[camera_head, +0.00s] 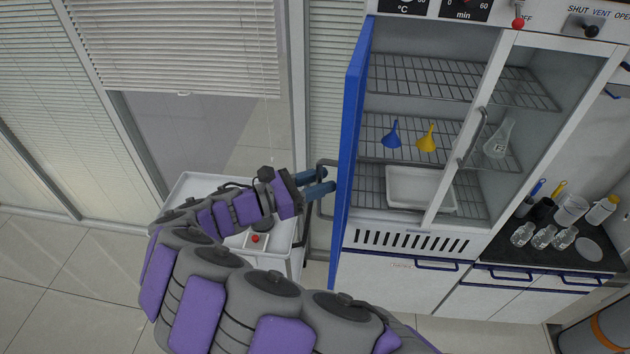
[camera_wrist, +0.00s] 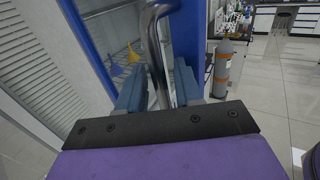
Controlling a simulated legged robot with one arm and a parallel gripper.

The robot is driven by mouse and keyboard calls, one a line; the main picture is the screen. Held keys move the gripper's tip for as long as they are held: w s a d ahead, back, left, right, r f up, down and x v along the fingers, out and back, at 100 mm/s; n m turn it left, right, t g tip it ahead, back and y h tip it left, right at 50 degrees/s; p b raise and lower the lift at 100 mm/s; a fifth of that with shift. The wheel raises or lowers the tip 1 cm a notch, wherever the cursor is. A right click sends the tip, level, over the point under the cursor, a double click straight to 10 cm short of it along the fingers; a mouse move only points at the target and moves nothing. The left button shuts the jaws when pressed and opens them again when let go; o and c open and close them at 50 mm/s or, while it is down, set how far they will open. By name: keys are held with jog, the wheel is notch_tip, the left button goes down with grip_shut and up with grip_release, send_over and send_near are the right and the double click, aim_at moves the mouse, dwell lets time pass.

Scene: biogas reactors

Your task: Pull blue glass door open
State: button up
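The blue-framed glass door (camera_head: 350,140) is hinged on the left of the cabinet and stands swung well out, seen almost edge-on in the head view. Its blue frame also shows in the wrist view (camera_wrist: 88,50). A grey metal bar handle (camera_wrist: 153,50) sits on its outer face. My gripper (camera_head: 322,181) is at this handle, left of the door. In the wrist view the two blue fingers (camera_wrist: 158,88) stand apart on either side of the bar, with gaps showing beside it. Whether either finger touches the bar is hard to tell.
The cabinet's wire shelves hold a blue funnel (camera_head: 392,134), a yellow funnel (camera_head: 427,138) and a white tray (camera_head: 408,190). A white cart (camera_head: 192,185) stands beneath my arm. Window blinds (camera_head: 180,45) are behind. A gas cylinder (camera_wrist: 222,70) stands farther off; floor to its right is clear.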

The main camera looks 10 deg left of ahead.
jog(key=shift+s, duration=0.1)
jog(key=v, duration=1)
jog(key=shift+a, duration=0.35)
jog(key=shift+s+r, duration=0.15)
jog(key=shift+s+a+f, duration=0.1)
jog(key=shift+a+f, duration=0.05)
jog(key=shift+a, duration=0.25)
jog(key=shift+s+a+f, duration=0.1)
jog(key=shift+s+a, duration=0.05)
jog(key=shift+a, duration=0.25)
jog(key=shift+d, duration=0.35)
